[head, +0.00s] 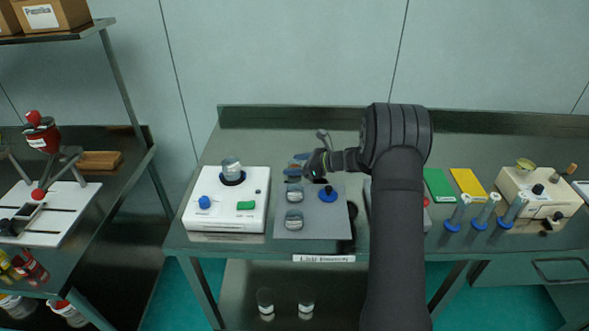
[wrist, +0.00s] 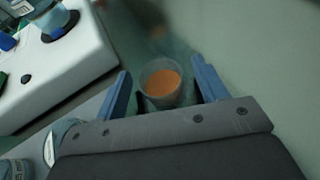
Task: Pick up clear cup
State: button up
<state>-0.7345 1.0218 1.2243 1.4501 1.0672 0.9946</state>
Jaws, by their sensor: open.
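A clear cup (wrist: 162,98) with orange contents sits between the two blue fingers of my gripper (wrist: 160,66) in the wrist view. The fingers are open, with a gap on each side of the cup. In the head view my gripper (head: 306,166) is at the back of the grey mat (head: 312,226). There it partly covers the things beneath it, so I cannot make out the cup clearly.
A white machine (head: 226,216) bearing a jar (head: 231,166) stands to the left. Two glass containers (head: 294,193) (head: 294,219) and a blue-based item (head: 328,194) are on the mat. Blue-based tubes (head: 484,212) stand to the right.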

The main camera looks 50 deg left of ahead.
jog(key=c, duration=1.1)
jog(key=shift+o, duration=0.2)
